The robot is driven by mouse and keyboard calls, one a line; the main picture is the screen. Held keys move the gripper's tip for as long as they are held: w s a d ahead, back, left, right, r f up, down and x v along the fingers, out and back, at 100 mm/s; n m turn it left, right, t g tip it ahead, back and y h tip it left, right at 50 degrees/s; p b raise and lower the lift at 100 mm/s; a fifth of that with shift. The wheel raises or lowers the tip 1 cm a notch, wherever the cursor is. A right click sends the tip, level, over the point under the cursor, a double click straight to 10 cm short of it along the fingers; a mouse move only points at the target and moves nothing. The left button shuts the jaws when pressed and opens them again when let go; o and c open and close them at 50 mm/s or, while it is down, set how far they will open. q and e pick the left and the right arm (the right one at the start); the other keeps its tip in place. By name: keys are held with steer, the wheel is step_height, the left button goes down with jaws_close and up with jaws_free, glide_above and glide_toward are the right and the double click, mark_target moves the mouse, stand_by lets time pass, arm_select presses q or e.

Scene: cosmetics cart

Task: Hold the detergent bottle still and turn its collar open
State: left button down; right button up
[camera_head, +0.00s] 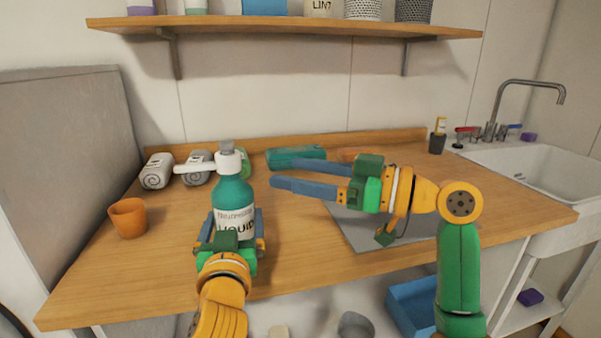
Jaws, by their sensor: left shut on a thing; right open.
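The detergent bottle (234,193) is teal with a pale label, a white collar (229,163) and a white pump spout pointing left. It stands upright on the wooden counter. My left gripper (233,222) is shut on the lower body of the bottle from the front, with one finger at each side. The bottle's base is hidden behind that gripper. My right gripper (271,172) is open and empty, to the right of the bottle. Its two blue fingers point left, toward the collar, and appear apart from it.
An orange cup (128,218) stands on the counter (290,272) at the left. Rolled towels (157,171) and a teal box (296,157) lie behind the bottle. A grey mat (357,232) lies under my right arm. A sink (548,172) is at the right, and a shelf (290,27) hangs above.

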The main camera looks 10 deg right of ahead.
stand_by(0.3)
arm_select(q)
jaws_free()
